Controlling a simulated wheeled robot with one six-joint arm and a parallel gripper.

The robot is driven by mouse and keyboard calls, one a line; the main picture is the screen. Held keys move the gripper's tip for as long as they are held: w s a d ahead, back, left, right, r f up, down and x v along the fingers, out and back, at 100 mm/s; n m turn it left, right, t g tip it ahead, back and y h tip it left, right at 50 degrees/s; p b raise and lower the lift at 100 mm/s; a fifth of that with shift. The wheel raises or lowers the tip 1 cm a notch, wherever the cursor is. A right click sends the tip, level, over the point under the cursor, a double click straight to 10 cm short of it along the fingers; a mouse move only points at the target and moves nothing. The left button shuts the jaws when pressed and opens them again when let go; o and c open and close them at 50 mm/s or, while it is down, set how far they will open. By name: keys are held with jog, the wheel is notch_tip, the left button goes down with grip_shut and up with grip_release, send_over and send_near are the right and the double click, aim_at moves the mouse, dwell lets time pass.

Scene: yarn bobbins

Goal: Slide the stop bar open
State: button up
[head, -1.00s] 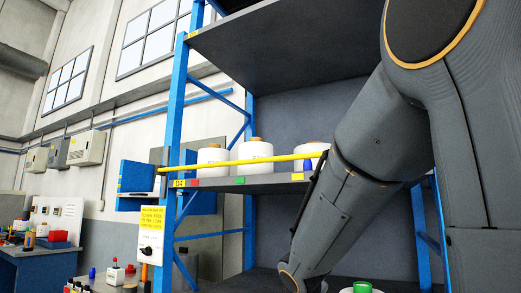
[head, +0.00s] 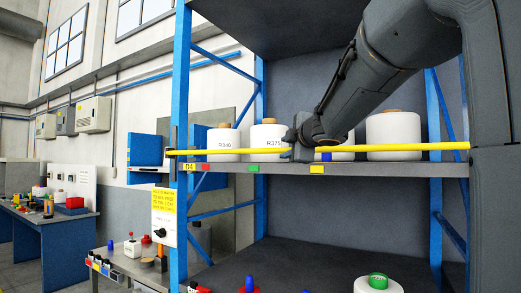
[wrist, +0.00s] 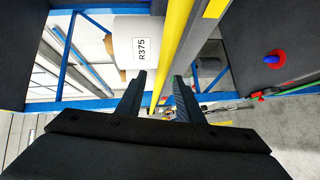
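The yellow stop bar (head: 400,147) runs level along the front of the shelf that holds white bobbins, from the blue left post to the right side. In the wrist view, my two dark fingers (wrist: 160,75) stand apart. The bar (wrist: 176,45) runs between and beyond their tips. I cannot tell whether either finger touches it. The fingers hold nothing that I can see closed between them.
Several bobbins, such as R310 (head: 223,143), stand just behind the bar. A yellow notice (head: 164,202) hangs on the left post. A lower shelf (head: 310,262) holds a green-topped bobbin (head: 377,283). A blue bench (head: 50,235) stands far left.

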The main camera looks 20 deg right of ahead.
aim_at(281, 150)
jog(key=w, duration=0.4)
jog(key=w+f, duration=0.1)
jog(key=shift+w+d, duration=0.1)
jog(key=shift+w, duration=0.3)
grip_shut()
